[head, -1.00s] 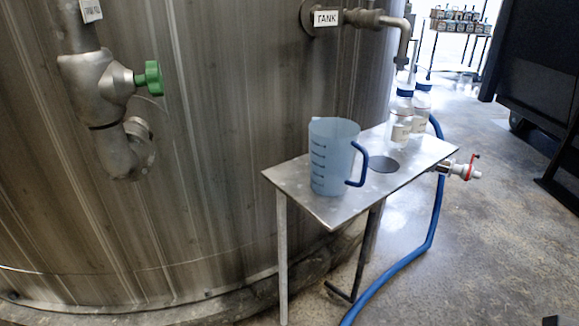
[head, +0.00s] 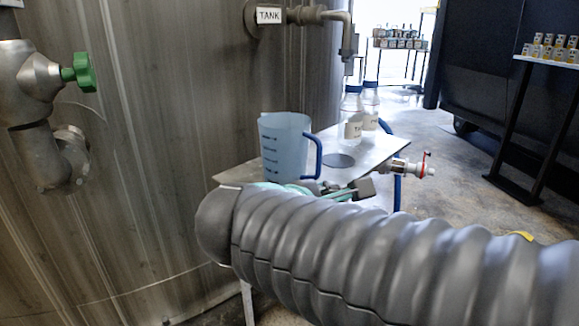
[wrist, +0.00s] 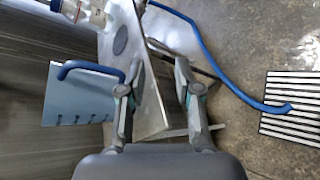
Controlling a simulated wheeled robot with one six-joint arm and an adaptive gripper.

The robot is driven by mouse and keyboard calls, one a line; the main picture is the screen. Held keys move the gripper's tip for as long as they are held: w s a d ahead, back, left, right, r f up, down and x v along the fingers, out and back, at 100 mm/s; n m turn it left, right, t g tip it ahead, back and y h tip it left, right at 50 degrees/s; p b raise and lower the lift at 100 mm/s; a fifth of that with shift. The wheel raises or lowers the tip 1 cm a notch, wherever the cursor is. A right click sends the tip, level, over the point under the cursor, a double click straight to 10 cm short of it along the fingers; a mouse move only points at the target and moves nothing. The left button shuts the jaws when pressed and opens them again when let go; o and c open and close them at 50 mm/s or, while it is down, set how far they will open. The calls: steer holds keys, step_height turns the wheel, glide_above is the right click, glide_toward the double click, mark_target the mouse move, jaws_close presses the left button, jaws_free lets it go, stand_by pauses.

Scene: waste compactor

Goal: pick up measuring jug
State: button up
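The measuring jug (head: 284,148) is pale translucent blue with dark marks and a dark blue handle. It stands upright on the small metal table (head: 375,156) beside the tank, and my arm hides the table's front part. In the wrist view the jug (wrist: 75,98) lies left of my gripper (wrist: 160,64), outside the left finger, with its handle close to that finger. The fingers are open and empty, with the table edge showing between them. Whether the left finger touches the jug I cannot tell.
Two bottles (head: 353,118) with blue caps stand at the back of the table, near a dark round spot (head: 340,160). A valve with a red lever (head: 415,168) sticks out at the right. A blue hose (wrist: 215,65) runs down to the floor. The tank wall (head: 170,130) stands close on the left.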

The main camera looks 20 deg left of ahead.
mark_target(315, 175)
steer(key=s+a+r+n+t+y, duration=0.1)
steer(key=s+a+r+n+t, duration=0.15)
steer(key=a, duration=0.55)
steer(key=shift+n, duration=0.25)
steer(key=x, duration=0.4)
steer(key=b+x, duration=0.1)
steer(key=x, duration=0.9)
steer(key=shift+f+b, duration=0.3)
steer(key=shift+b, duration=0.05)
jaws_close()
